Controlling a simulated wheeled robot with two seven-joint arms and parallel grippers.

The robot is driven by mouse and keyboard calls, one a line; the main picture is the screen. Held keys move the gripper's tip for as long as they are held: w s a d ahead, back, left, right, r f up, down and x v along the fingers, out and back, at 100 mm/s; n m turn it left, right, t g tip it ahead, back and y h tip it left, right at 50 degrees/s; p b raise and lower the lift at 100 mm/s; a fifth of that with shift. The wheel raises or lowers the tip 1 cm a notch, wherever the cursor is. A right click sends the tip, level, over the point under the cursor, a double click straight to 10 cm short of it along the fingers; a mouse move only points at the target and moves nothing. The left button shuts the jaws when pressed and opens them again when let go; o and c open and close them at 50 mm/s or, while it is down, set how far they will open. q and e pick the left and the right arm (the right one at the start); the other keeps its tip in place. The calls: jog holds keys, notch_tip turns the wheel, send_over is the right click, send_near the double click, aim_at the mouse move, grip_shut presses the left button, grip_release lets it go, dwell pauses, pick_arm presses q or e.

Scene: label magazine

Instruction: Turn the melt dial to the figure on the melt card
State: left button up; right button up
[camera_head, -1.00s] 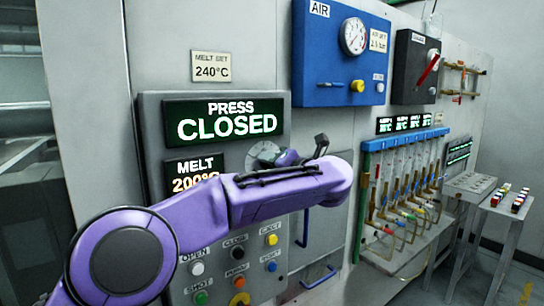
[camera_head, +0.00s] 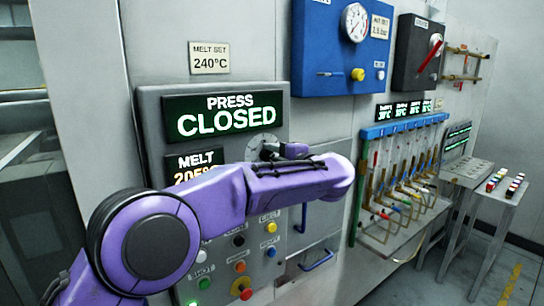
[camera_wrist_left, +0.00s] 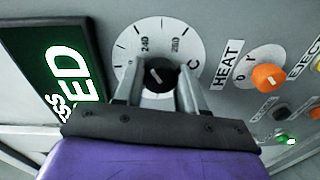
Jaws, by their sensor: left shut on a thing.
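The melt card (camera_head: 209,58) reads "MELT SET 240°C" on the wall above the press panel. The melt dial (camera_wrist_left: 134,58) is a pale round scale with 240 and 280 readable. Its black knob (camera_wrist_left: 159,74) has a white mark tilted up-left in the left wrist view. My left gripper (camera_wrist_left: 158,88) is shut on the knob, one finger on each side. In the head view my purple left arm hides most of the dial (camera_head: 259,141). The melt display (camera_head: 195,166) seems to read 205°C, its lower part hidden by my arm. My right gripper is not in view.
The press display (camera_head: 224,114) reads "PRESS CLOSED". Push buttons (camera_head: 239,266) sit below my arm. An orange HEAT knob (camera_wrist_left: 268,77) is right of the dial in the wrist view. A blue air box (camera_head: 340,50) and a hose rack (camera_head: 404,132) are to the right.

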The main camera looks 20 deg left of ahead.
pick_arm(q)
jog(key=shift+f+m, duration=0.15)
jog(key=shift+m, duration=0.15)
jog(key=o, duration=1.1)
jog(key=shift+c, duration=0.2)
jog(key=shift+d, duration=0.1)
jog(key=b+v, duration=0.4)
jog(key=v, duration=0.6)
jog(key=shift+s+d+b, duration=0.15)
jog(key=shift+d+b, duration=0.05)
jog(key=shift+b, duration=0.15)
